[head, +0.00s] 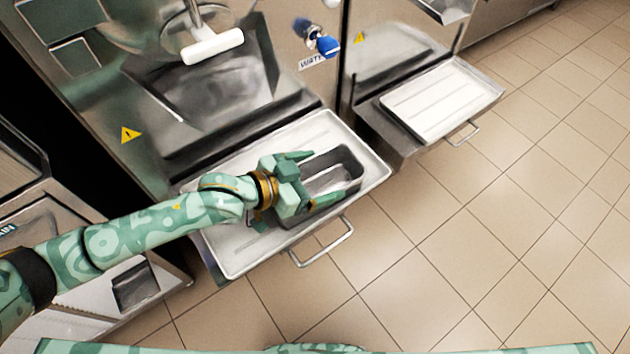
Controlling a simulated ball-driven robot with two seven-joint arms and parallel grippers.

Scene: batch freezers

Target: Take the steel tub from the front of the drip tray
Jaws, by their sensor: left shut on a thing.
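The steel tub (345,165) is an open, rectangular metal container on the drip tray (235,262), seen in the head view. The drip tray is pale, with a raised rim and a bar handle (322,243) at its front. My left gripper (318,178) reaches in from the left and is shut on the tub's left end. Its fingers and wrist hide that end of the tub. I cannot tell whether the tub's base touches the tray. My right gripper is not in view.
A steel batch freezer (215,100) with a white-handled door stands behind the tray. The tiled floor (500,230) at right is clear.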

